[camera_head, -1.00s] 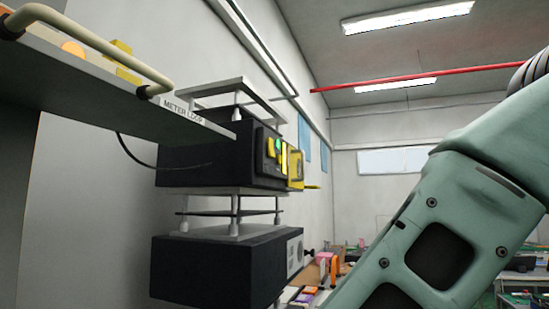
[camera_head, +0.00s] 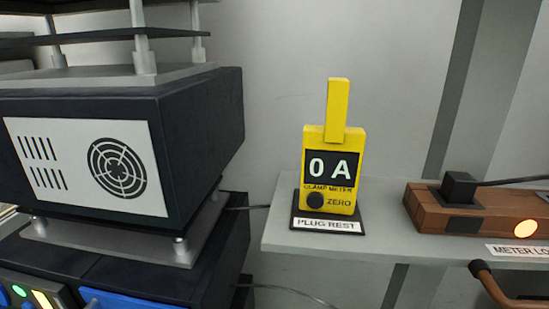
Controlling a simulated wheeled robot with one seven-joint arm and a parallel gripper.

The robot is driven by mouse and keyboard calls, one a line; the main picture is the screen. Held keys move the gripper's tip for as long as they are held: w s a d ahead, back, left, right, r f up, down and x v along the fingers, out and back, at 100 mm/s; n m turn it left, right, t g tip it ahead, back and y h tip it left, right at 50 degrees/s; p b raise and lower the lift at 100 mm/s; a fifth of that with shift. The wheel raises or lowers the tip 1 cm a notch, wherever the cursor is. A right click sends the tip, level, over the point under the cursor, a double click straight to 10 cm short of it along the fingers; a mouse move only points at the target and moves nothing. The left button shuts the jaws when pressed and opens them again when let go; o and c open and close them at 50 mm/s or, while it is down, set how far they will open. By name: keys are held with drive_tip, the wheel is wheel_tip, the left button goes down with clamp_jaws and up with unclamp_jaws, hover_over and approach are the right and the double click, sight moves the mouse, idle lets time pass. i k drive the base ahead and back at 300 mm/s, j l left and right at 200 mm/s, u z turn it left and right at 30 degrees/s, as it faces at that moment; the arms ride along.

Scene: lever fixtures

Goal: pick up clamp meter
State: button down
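The clamp meter (camera_head: 319,188) is a yellow upright block with a dark display reading "0 A", a black knob and the word ZERO. A narrower yellow bar (camera_head: 337,108) rises from its top. It stands on a black base (camera_head: 298,223) labelled PLUG REST, near the left end of a grey shelf (camera_head: 385,252). Nothing covers its front. My gripper is not in view.
A dark equipment box (camera_head: 205,125) with a vented panel stands left of the shelf, with racks above and below. A wooden block (camera_head: 483,222) with a black plug (camera_head: 459,187), cable and lit orange lamp sits to the right. A brown handle (camera_head: 492,285) sticks out at lower right.

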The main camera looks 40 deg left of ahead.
sight(332, 153)
drive_tip(key=u, duration=1.3)
